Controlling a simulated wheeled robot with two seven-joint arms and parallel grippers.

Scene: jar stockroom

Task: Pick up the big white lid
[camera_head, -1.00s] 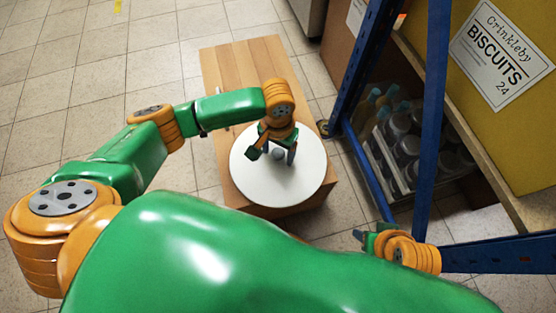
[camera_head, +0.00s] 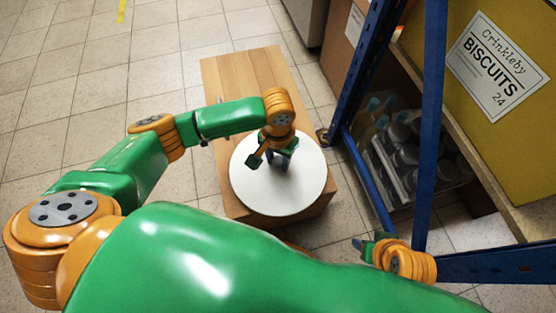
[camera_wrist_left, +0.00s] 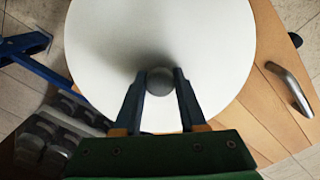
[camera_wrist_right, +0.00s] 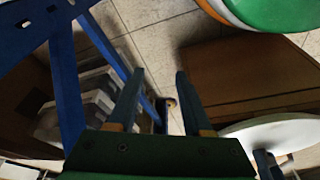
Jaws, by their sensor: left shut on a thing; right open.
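The big white lid (camera_head: 305,190) is a wide round disc over the wooden cabinet (camera_head: 225,75). My left gripper (camera_head: 279,166) points down at its middle. In the left wrist view the fingers (camera_wrist_left: 160,85) are shut on the grey round knob (camera_wrist_left: 159,81) at the centre of the lid (camera_wrist_left: 205,40). The lid looks level; I cannot tell whether it touches the cabinet top. My right gripper (camera_head: 364,244) is open and empty near the blue rack; its fingers (camera_wrist_right: 155,90) show apart in the right wrist view, with the lid's edge (camera_wrist_right: 280,133) at lower right.
A blue rack (camera_head: 430,120) stands close on the right, with a yellow biscuit box (camera_head: 520,120) on its shelf and a crate of jars (camera_head: 395,165) below. The cabinet has a metal handle (camera_wrist_left: 290,88). Tiled floor (camera_head: 90,100) is open on the left.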

